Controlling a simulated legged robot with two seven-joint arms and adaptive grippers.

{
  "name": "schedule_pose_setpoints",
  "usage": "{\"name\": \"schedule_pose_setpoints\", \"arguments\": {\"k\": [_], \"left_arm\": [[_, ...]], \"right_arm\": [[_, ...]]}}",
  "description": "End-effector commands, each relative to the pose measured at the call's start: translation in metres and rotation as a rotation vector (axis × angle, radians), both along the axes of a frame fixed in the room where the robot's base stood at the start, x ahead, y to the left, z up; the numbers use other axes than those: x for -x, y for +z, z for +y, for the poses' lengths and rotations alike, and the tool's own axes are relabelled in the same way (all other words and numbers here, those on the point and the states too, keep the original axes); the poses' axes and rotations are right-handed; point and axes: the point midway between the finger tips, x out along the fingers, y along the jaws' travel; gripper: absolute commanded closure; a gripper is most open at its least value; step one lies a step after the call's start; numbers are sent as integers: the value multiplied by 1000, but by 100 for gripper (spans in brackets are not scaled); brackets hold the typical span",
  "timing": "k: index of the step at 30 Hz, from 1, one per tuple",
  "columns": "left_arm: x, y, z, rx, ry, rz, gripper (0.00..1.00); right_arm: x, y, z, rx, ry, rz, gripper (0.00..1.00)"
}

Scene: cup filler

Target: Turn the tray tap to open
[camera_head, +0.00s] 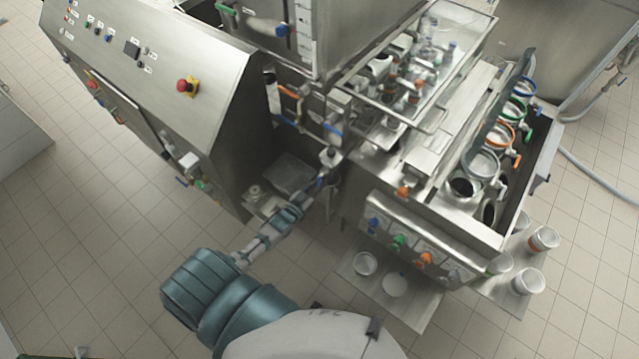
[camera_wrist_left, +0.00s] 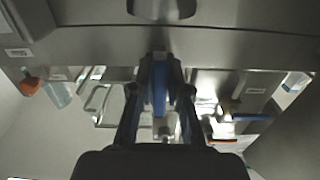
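My left arm reaches up from the bottom of the head view, and its gripper (camera_head: 322,177) is at the lower side of the machine, near a small metal tray (camera_head: 293,174). In the left wrist view the gripper (camera_wrist_left: 162,88) has its two dark fingers drawn close together around a blue tap handle (camera_wrist_left: 160,92). The handle stands between the fingers and seems to touch them. The tap's body is mostly hidden by the fingers. In the head view the gripper covers this handle. My right gripper is in neither view.
A cabinet with a red emergency button (camera_head: 187,86) stands at the left. Orange (camera_head: 289,92) and blue (camera_head: 334,129) levers sit close above my gripper. A filler bench with coloured knobs (camera_head: 398,242) is at the right. The tiled floor (camera_head: 110,240) at lower left is free.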

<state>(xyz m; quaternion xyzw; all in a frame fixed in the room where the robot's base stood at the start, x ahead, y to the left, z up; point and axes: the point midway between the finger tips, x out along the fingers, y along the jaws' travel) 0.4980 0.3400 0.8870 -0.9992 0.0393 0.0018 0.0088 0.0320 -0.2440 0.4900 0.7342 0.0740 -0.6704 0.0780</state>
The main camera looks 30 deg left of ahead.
Motion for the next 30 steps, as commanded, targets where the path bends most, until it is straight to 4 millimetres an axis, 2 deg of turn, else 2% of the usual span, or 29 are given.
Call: {"name": "schedule_pose_setpoints", "arguments": {"k": [1,3,11,14,17,27,30], "left_arm": [[3,-5,0,-1,0,12,71],[2,-4,0,-1,0,9,59],[1,0,0,1,0,0,59],[6,0,1,2,0,-1,59],[21,-1,2,2,0,1,59],[94,-3,8,2,0,5,59],[108,-3,10,2,0,5,59]], "right_arm": [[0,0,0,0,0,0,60],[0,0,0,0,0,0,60],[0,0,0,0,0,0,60],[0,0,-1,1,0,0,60],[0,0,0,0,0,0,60],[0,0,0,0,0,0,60],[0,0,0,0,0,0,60]]}}
